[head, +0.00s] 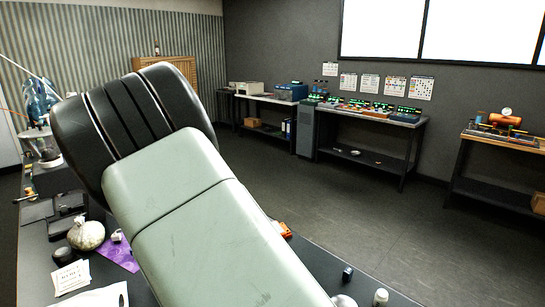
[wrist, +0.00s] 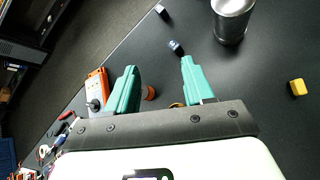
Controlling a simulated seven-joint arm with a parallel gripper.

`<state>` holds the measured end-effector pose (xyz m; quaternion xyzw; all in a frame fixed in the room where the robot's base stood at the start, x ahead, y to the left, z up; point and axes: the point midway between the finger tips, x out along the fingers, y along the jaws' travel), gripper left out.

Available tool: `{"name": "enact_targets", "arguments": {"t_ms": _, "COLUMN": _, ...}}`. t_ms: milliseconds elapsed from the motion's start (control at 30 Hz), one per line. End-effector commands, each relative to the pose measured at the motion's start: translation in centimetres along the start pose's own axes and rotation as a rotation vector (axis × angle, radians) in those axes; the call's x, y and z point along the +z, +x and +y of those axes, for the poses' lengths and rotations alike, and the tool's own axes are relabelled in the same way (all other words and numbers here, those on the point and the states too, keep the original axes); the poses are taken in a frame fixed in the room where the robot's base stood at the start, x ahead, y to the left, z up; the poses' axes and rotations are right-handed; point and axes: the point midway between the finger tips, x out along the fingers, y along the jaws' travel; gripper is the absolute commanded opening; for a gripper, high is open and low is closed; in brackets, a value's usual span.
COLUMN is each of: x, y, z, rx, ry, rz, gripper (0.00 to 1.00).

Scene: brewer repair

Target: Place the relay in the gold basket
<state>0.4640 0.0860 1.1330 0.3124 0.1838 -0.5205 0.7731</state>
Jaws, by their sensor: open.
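My gripper (wrist: 160,80) shows in the wrist view with its two teal fingers apart and nothing held between their tips. A small dark blue block (wrist: 175,46), perhaps the relay, lies on the black table just beyond the fingertips. I cannot tell for certain that it is the relay. A thin gold-coloured curved edge (wrist: 177,104) shows between the finger bases, mostly hidden by the gripper. I cannot tell if it belongs to the gold basket. No whole gold basket is visible. In the head view my arm blocks the middle of the table and hides the gripper.
In the wrist view, a metal can (wrist: 231,22), a grey block (wrist: 161,11) and a yellow block (wrist: 298,87) stand on the table. An orange device (wrist: 97,86) is beside the left finger. A stuffed pouch (head: 86,235) and purple cloth (head: 119,254) lie at left in the head view.

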Motion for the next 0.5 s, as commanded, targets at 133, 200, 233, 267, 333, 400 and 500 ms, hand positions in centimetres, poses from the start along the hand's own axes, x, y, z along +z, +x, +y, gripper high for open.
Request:
{"name": "enact_targets", "arguments": {"t_ms": 133, "x": 6.4, "y": -1.9, "z": -1.3, "rx": -0.149, "ry": 0.299, "rz": 0.122, "gripper": 0.52}}
{"name": "enact_targets", "arguments": {"t_ms": 200, "x": 9.1, "y": -2.9, "z": -2.2, "rx": -0.211, "ry": 0.432, "rz": 0.173, "gripper": 0.52}}
{"name": "enact_targets", "arguments": {"t_ms": 233, "x": 10.3, "y": -3.3, "z": -2.6, "rx": -0.237, "ry": 0.488, "rz": 0.195, "gripper": 0.52}}
{"name": "enact_targets", "arguments": {"t_ms": 267, "x": 11.4, "y": -3.8, "z": -3.1, "rx": -0.261, "ry": 0.544, "rz": 0.216, "gripper": 0.52}}
{"name": "enact_targets", "arguments": {"t_ms": 333, "x": 13.9, "y": -5.0, "z": -4.2, "rx": -0.315, "ry": 0.671, "rz": 0.266, "gripper": 0.52}}
{"name": "enact_targets", "arguments": {"t_ms": 400, "x": 16.2, "y": -6.2, "z": -5.4, "rx": -0.363, "ry": 0.796, "rz": 0.315, "gripper": 0.52}}
{"name": "enact_targets", "arguments": {"t_ms": 500, "x": 19.4, "y": -8.1, "z": -7.4, "rx": -0.424, "ry": 0.971, "rz": 0.383, "gripper": 0.52}}
